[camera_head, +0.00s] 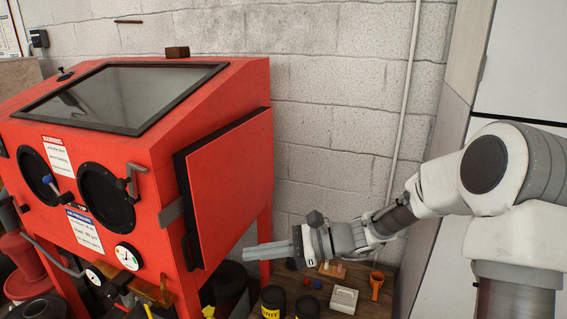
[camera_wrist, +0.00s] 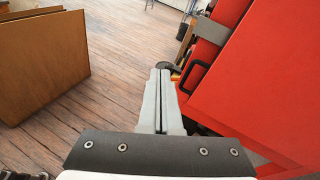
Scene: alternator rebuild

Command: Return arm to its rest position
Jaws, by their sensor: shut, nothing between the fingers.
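My gripper (camera_head: 249,249) is shut and empty at the end of my arm, which reaches in from the right in the head view. It points left, level, just in front of the red cabinet's right side. In the wrist view my gripper (camera_wrist: 160,73) shows its two grey fingers pressed together, with nothing between them. The red blast cabinet (camera_head: 110,85) fills the left of the head view, with a side door panel (camera_head: 232,190) on its right side. The cabinet's red surface (camera_wrist: 262,95) is close on the right in the wrist view.
A low wooden table (camera_head: 377,300) below my gripper holds dark jars (camera_head: 272,300), a pale box (camera_head: 343,299) and an orange cup (camera_head: 376,285). A white block wall (camera_head: 330,110) stands behind. Brown panels (camera_wrist: 42,60) stand left in the wrist view; wooden floor (camera_wrist: 115,60) lies open between.

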